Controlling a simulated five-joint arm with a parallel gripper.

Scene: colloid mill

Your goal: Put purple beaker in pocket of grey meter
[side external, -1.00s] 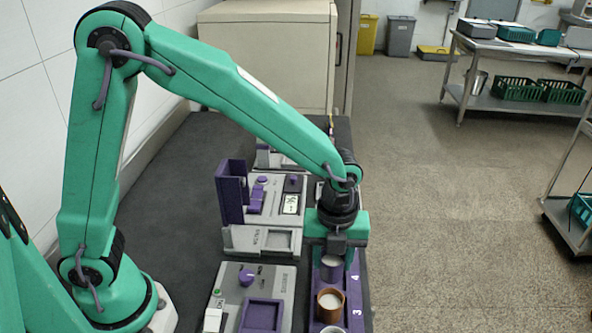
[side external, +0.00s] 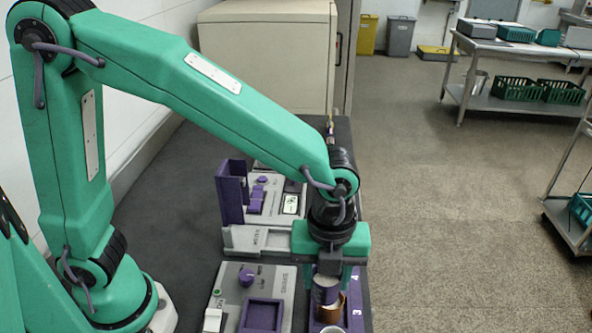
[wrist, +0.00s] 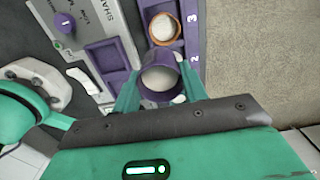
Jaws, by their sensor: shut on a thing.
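The purple beaker (side external: 326,291), with pale contents, is between the fingers of my gripper (side external: 327,280), which is shut on it. It also shows in the wrist view (wrist: 160,80), upright between the two green fingers (wrist: 160,92). In the side view it is over the purple numbered rack and partly covers an orange-brown beaker. A grey meter (side external: 268,205) with a small display stands behind and left of my gripper. Its pocket is hard to make out; a tall purple bracket (side external: 231,192) stands at its left side.
The orange-brown beaker (side external: 331,314) stands in the rack (side external: 353,300), close to the held beaker; it also shows in the wrist view (wrist: 163,28). A grey shaker (side external: 228,283) with a purple knob and square recess lies left of the rack. The dark bench is clear farther left.

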